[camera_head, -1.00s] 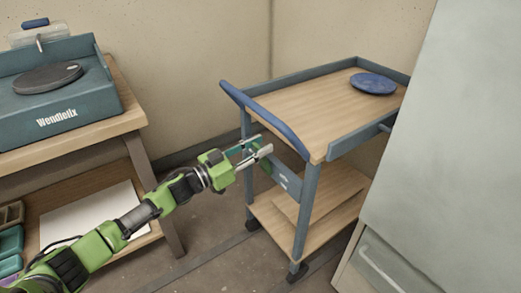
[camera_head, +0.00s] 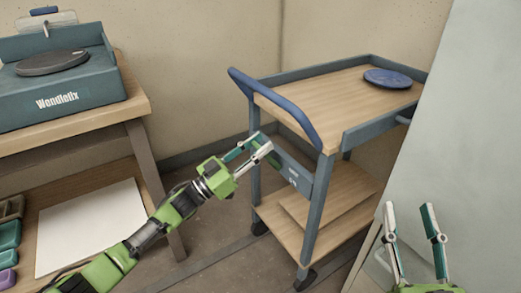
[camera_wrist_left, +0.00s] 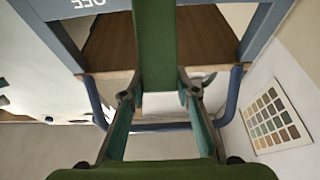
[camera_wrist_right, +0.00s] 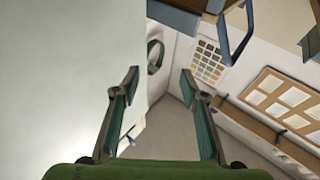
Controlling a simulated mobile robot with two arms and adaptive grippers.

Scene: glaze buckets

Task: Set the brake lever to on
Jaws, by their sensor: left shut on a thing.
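The brake lever is a green bar (camera_wrist_left: 155,40) in the left wrist view, running from the top edge down between my left fingers. My left gripper (camera_head: 262,143) is shut on it, beside the cart's blue-grey side panel (camera_head: 293,175), below the blue push handle (camera_head: 275,108). The gripper hides most of the lever in the head view. White lettering (camera_wrist_left: 86,3) on the panel is upside down and cut off in the left wrist view. My right gripper (camera_head: 411,208) is open and empty at the lower right, in front of the pale cabinet.
The cart has a wooden top (camera_head: 340,95) with a blue disc (camera_head: 387,78) and a wooden lower shelf (camera_head: 270,213). A workbench (camera_head: 75,127) with a Wendlefix machine (camera_head: 60,90) stands left. A pale cabinet (camera_head: 455,120) is close on the right.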

